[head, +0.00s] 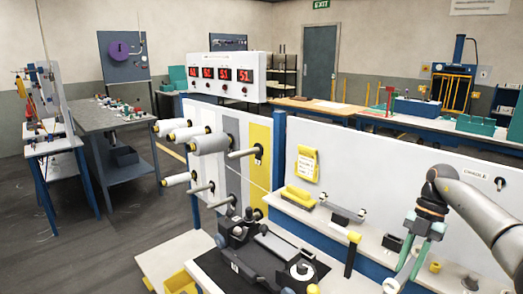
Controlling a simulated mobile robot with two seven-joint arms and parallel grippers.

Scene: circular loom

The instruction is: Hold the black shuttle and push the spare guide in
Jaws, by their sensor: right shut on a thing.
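My right gripper (414,256) comes in from the right, its green fingers pointing down over the right end of the white ledge. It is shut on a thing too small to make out. A black mechanism (245,236) stands on a dark mat at the lower middle, well left of the right gripper; I cannot tell whether it includes the black shuttle. A small black block (393,244) lies on the ledge just left of the right gripper. I cannot pick out the spare guide for certain. My left gripper is not in view.
A white ledge (318,224) runs along the white panel, with yellow bins (299,196), a grey bracket (347,214) and a yellow-headed black tool (351,254). Spools (210,144) jut from the panel at left. A grey workbench (110,119) stands farther left, with open floor before it.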

